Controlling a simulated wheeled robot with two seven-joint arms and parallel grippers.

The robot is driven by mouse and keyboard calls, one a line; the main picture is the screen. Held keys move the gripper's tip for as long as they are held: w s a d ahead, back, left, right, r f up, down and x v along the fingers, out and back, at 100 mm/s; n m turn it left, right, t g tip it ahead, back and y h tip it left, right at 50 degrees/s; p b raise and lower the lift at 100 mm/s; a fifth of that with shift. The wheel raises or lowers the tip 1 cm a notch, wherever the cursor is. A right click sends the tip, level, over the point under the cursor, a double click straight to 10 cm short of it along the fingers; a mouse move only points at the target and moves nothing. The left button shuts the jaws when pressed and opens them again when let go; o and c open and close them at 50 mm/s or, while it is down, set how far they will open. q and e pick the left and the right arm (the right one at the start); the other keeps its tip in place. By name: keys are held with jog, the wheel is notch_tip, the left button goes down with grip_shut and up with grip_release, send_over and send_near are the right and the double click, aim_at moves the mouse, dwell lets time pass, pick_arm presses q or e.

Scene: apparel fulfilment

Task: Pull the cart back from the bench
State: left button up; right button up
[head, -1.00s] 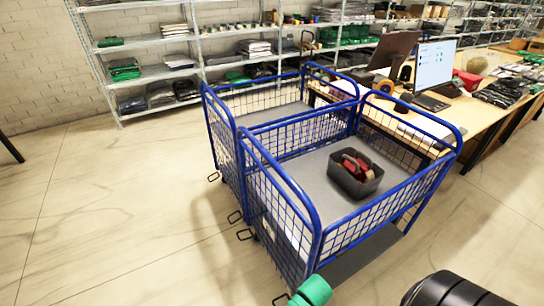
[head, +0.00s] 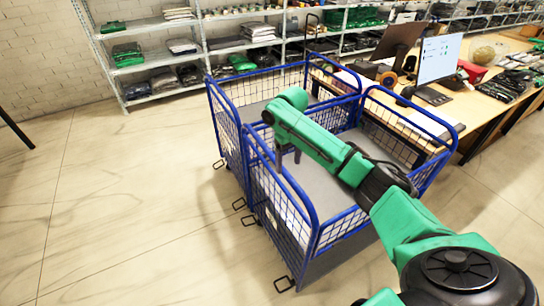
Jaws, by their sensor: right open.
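Two blue wire-mesh carts with grey decks stand end to end beside the wooden bench (head: 474,112). The nearer cart (head: 292,205) is in front, and the farther cart (head: 228,112) adjoins it behind. My green right arm reaches in from the lower right across the nearer cart. My right gripper (head: 287,157) is open and points down near the nearer cart's left end panel, by its top rail. Whether it touches the rail cannot be told. The arm hides part of the deck and the dark bin. My left gripper is out of view.
A monitor (head: 439,60) and folded garments (head: 505,85) are on the bench. Metal shelves (head: 160,55) with clothing line the back wall. The pale floor left of the carts (head: 110,200) is clear.

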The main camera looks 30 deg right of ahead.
jog(key=d+r+m, duration=0.1)
jog(key=d+r, duration=0.2)
send_over(293, 180)
notch_tip(293, 180, down, 8)
jog(key=shift+r, duration=0.1)
notch_tip(293, 180, down, 6)
jog(key=b, duration=0.3)
grip_shut()
dwell(1.3)
